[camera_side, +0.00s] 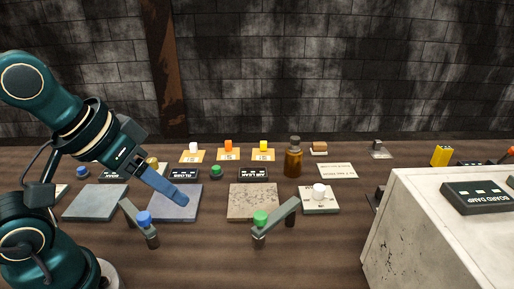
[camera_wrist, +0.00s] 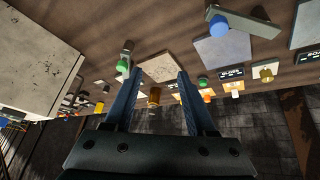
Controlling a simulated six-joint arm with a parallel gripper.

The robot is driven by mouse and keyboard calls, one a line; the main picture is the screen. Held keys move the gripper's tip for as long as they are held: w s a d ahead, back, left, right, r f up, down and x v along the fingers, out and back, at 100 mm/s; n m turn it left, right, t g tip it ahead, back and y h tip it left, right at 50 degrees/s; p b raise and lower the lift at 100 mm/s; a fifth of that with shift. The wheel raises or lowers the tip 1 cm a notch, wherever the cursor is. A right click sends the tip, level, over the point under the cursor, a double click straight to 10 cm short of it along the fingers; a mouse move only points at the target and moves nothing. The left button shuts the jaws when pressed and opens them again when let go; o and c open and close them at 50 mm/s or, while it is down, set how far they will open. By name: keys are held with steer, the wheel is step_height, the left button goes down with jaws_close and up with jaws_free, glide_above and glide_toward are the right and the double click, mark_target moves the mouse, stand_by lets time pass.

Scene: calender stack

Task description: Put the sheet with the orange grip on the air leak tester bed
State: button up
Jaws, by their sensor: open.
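The sheet with the orange grip (camera_side: 228,146) lies flat at the back of the bench, a small yellow-orange card between two similar ones. It also shows, small, in the wrist view (camera_wrist: 208,93). The air leak tester bed (camera_side: 254,202) looks like the square speckled plate behind the green-knobbed lever, with a dark label reading AIR LEAK at its back. It shows between my fingers in the wrist view (camera_wrist: 158,68). My gripper (camera_side: 178,197) is open and empty, left of that bed and over or near the blue-grey plate, apart from the sheet.
Similar sheets with white (camera_side: 193,147) and yellow (camera_side: 263,146) grips flank it. A brown bottle (camera_side: 293,160) stands right of them. Levers with blue (camera_side: 144,218) and green (camera_side: 260,218) knobs stand in front. A pale cabinet (camera_side: 425,235) blocks the right.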

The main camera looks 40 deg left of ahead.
steer(key=shift+o, duration=0.5)
steer(key=shift+s+a+f+m, duration=0.1)
steer(key=shift+s+f+m, duration=0.05)
steer(key=shift+s+m, duration=0.25)
steer(key=shift+s+a+f+m, duration=0.15)
steer(key=shift+s+m, duration=0.15)
steer(key=shift+s, duration=0.2)
